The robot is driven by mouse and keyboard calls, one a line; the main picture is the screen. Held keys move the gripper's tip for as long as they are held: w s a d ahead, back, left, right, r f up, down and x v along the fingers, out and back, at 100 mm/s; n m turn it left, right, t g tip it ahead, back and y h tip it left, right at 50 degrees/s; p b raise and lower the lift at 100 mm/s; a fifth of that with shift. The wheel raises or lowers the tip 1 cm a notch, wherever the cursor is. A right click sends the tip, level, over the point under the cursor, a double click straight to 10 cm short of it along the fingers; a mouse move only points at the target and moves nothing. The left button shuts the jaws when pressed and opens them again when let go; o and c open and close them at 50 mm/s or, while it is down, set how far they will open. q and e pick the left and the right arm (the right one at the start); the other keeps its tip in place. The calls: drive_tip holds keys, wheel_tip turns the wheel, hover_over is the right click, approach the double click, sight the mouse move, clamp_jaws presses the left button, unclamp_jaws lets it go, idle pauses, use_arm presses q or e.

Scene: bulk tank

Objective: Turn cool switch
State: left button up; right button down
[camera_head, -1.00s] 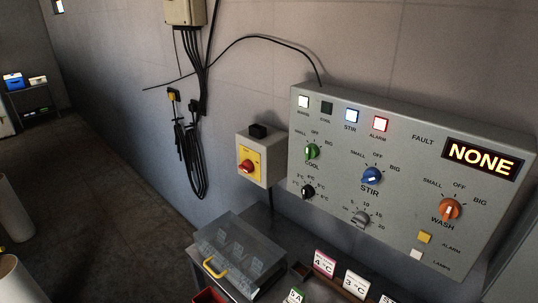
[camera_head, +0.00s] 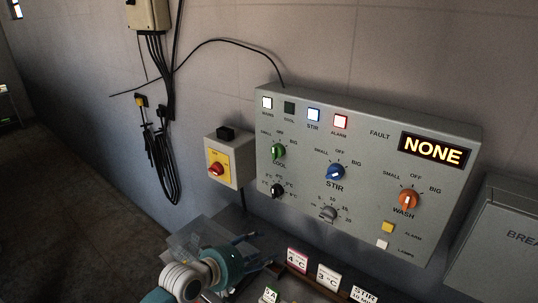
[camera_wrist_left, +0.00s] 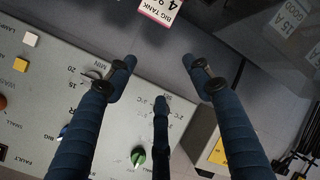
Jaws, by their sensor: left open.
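The green cool switch (camera_head: 278,151) is on the left part of the grey control panel (camera_head: 365,195). Its white mark looks roughly upright, toward OFF. The switch also shows at the bottom of the left wrist view (camera_wrist_left: 138,157), upside down. The cool lamp (camera_head: 289,108) above it is dark. My left gripper (camera_head: 250,238) is below the panel's lower left corner, apart from the switch. In the left wrist view its dark blue fingers (camera_wrist_left: 160,78) are spread with nothing between them. My right gripper is not in view.
A blue stir knob (camera_head: 336,172), an orange wash knob (camera_head: 409,199) and a black dial (camera_head: 278,191) share the panel. A red and yellow switch box (camera_head: 231,158) stands left of it. Label cards (camera_head: 298,259) stand below. Cables (camera_head: 160,150) hang on the wall.

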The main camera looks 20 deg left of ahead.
sight(273, 154)
use_arm(q)
drive_tip(key=w+a+r+n+t, duration=0.2)
drive_tip(key=w+r, duration=0.1)
drive_tip(key=r, duration=0.4)
drive_tip(key=w+a+r+n+t+h, duration=0.1)
drive_tip(key=w+a+r+n, duration=0.1)
drive_tip(key=r, duration=0.5)
drive_tip(key=w+a+r+n+t, duration=0.2)
drive_tip(key=w+r, duration=0.1)
drive_tip(key=r, duration=0.4)
drive_tip(key=x, duration=0.3)
drive_tip(key=p+x, duration=0.1)
drive_tip(key=x, duration=0.2)
drive_tip(key=p+x, duration=0.1)
drive_tip(key=x, duration=0.2)
drive_tip(key=shift+w+d+r, duration=0.1)
drive_tip(key=shift+d+r, duration=0.1)
drive_tip(key=shift+d, duration=0.15)
drive_tip(key=shift+w+d, duration=0.25)
drive_tip(key=shift+w, duration=0.35)
drive_tip(key=shift+f, duration=0.1)
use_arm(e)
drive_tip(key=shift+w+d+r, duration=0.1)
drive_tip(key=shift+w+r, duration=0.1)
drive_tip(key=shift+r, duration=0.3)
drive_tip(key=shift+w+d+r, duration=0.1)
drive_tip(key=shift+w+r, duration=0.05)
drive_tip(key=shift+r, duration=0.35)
